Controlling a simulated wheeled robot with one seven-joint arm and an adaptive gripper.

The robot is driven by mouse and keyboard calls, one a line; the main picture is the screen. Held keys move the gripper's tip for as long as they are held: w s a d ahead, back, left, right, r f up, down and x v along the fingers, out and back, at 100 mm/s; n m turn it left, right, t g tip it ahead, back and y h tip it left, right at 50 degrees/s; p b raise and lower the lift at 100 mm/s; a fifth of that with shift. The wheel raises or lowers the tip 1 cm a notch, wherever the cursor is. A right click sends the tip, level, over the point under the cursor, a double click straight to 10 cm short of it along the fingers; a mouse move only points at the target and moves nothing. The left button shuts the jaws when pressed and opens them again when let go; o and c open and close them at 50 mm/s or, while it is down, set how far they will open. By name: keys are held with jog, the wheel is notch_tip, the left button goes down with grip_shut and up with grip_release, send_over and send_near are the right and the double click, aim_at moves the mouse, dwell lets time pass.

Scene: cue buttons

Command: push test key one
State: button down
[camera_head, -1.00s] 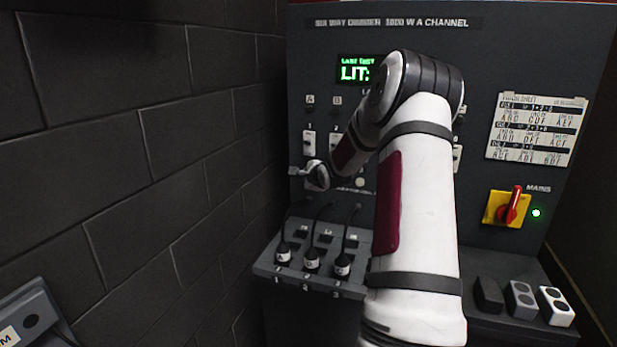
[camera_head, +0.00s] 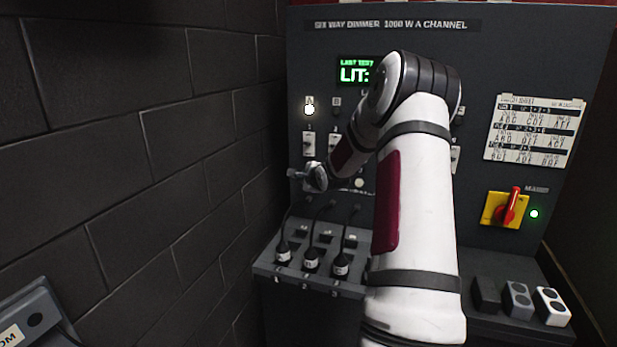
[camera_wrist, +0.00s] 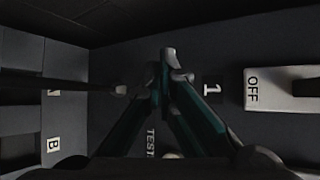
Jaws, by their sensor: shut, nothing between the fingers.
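My gripper (camera_head: 294,173) is shut and empty, its fingertips at the dimmer panel just below the channel 1 switch (camera_head: 309,144). In the wrist view the closed fingertips (camera_wrist: 167,58) meet beside the white "1" label (camera_wrist: 212,90) and the "TEST" lettering (camera_wrist: 151,143). Test key one itself is not clearly seen; the fingertips seem to cover its place, and I cannot tell whether they touch it. A pale round key (camera_head: 359,183) shows farther right in that row. Lamp A (camera_head: 309,108) glows white; lamp B (camera_head: 337,105) is dark. The green display (camera_head: 356,70) reads "LAST TEST LIT:", its rest hidden by my arm.
Below is a ledge (camera_head: 262,268) with several plugs on cables (camera_head: 311,262). A red mains switch (camera_head: 509,207) on yellow and a paper chart (camera_head: 534,130) are at right. Several small blocks (camera_head: 519,300) stand lower right. A brick wall (camera_head: 140,150) is close on the left.

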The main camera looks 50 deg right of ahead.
jog(key=shift+a, duration=0.1)
jog(key=s+a+p, duration=0.2)
jog(key=a, duration=0.3)
jog(key=shift+s+a, duration=0.2)
jog(key=shift+a, duration=0.05)
dwell(0.4)
dwell(0.4)
jog(key=s+a+r+n+g+y, duration=0.1)
jog(key=s+a+r+n, duration=0.1)
jog(key=a+r+n, duration=0.5)
jog(key=s+a+r+n+g+y, duration=0.1)
jog(key=s+a+r+n, duration=0.15)
jog(key=a, duration=0.75)
jog(key=s+a+r+n+g+y, duration=0.1)
jog(key=s+a+r+n, duration=0.25)
jog(key=a, duration=0.55)
jog(key=s+a+r+n+g+y, duration=0.1)
jog(key=s+a+n, duration=0.6)
jog(key=s, duration=0.5)
jog(key=s+a+r+n+g+y, duration=0.1)
jog(key=s+a+n+y, duration=0.1)
jog(key=s+a+n, duration=0.5)
jog(key=s+a, duration=0.3)
jog(key=s, duration=0.3)
jog(key=shift+r+g, duration=0.15)
jog(key=shift+g, duration=0.25)
